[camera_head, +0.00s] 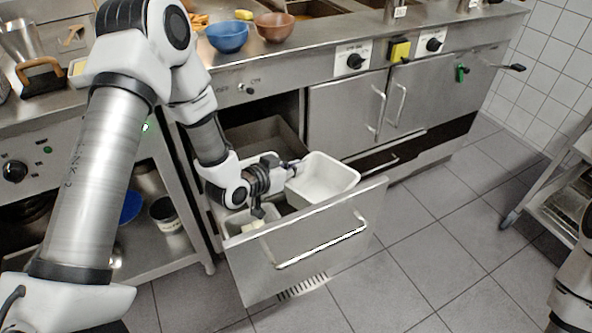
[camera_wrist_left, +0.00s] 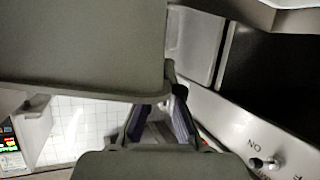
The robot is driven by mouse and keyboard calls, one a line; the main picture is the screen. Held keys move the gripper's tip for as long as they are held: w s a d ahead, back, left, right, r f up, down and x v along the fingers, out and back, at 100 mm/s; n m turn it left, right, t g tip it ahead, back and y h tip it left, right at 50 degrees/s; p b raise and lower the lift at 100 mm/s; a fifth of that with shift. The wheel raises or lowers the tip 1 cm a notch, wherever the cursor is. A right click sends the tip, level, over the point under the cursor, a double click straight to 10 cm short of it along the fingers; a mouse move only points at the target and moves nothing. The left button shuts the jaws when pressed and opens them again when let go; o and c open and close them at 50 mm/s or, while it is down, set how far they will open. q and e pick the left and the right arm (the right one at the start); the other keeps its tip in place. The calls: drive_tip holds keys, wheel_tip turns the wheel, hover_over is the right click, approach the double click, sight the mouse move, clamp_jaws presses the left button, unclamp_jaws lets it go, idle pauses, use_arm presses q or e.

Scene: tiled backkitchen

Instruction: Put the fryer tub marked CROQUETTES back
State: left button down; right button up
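A white open tub (camera_head: 322,183) is at the open drawer (camera_head: 310,245), beside my left gripper (camera_head: 290,169) in the head view. The gripper's fingers meet the tub's left rim and look closed on it. The tub's inside looks empty, and I can read no CROQUETTES mark. In the left wrist view a large grey surface (camera_wrist_left: 80,45), perhaps the tub, fills the upper left, and dark fingers (camera_wrist_left: 158,118) show below it. I cannot tell whether the tub rests on anything. My right gripper is out of view; part of that arm shows at the right edge.
A smaller container (camera_head: 238,222) sits in the drawer's left front, partly behind my arm. The drawer front with its bar handle stands out over the floor. A blue bowl (camera_head: 227,36) and brown bowl (camera_head: 274,26) are on the counter.

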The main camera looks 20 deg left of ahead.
use_arm(q)
drive_tip(key=shift+r, duration=0.1)
drive_tip(key=shift+f+b, duration=0.45)
drive_tip(key=shift+f, duration=0.15)
drive_tip(key=c, duration=1.3)
unclamp_jaws()
drive_tip(key=shift+r, duration=0.2)
drive_tip(key=shift+r+p, duration=0.5)
drive_tip(key=shift+p, duration=0.05)
drive_tip(key=shift+p+v, duration=1.3)
drive_tip(key=shift+v, duration=4.65)
